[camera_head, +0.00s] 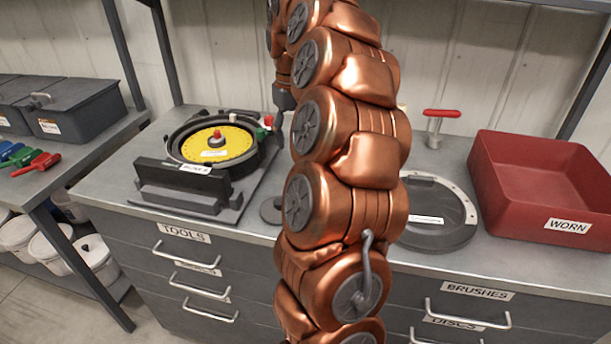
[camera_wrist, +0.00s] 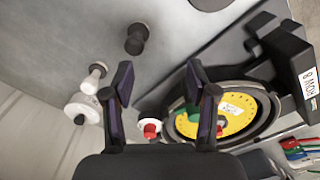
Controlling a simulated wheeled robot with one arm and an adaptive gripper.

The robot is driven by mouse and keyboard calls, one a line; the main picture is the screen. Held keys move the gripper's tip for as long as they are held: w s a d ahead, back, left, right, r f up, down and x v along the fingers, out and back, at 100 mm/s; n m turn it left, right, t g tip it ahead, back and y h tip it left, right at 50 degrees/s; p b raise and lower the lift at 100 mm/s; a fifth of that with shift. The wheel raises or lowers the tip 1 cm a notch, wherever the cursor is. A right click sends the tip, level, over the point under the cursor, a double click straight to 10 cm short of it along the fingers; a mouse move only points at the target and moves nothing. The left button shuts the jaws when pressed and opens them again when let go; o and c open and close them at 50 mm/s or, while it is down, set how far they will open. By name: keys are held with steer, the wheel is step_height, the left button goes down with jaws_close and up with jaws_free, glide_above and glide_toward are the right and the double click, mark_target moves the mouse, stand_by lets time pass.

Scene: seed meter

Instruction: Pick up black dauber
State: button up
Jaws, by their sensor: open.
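In the wrist view, a small black spool-shaped piece (camera_wrist: 136,38), which looks like the black dauber, stands on the grey bench top (camera_wrist: 75,30). My gripper (camera_wrist: 159,66) is open, its two dark fingers apart with nothing held between them. The black piece lies beyond the fingertips, nearer the left finger, and is apart from them.
Near the left finger are a white spool-shaped piece (camera_wrist: 96,77) and a white round piece (camera_wrist: 82,109). A seed meter with a yellow disc (camera_head: 217,144) stands left of my arm. A round grey cover (camera_head: 438,232), a red-handled tool (camera_head: 437,126) and a red WORN bin (camera_head: 500,190) are right.

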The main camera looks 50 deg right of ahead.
steer(key=d, duration=0.3)
steer(key=shift+s+d+f+m, duration=0.2)
steer(key=shift+s+f+m, duration=0.15)
steer(key=shift+f+m, duration=0.05)
steer(key=shift+f+p, duration=0.65)
steer(key=shift+f, duration=3.15)
jaws_close()
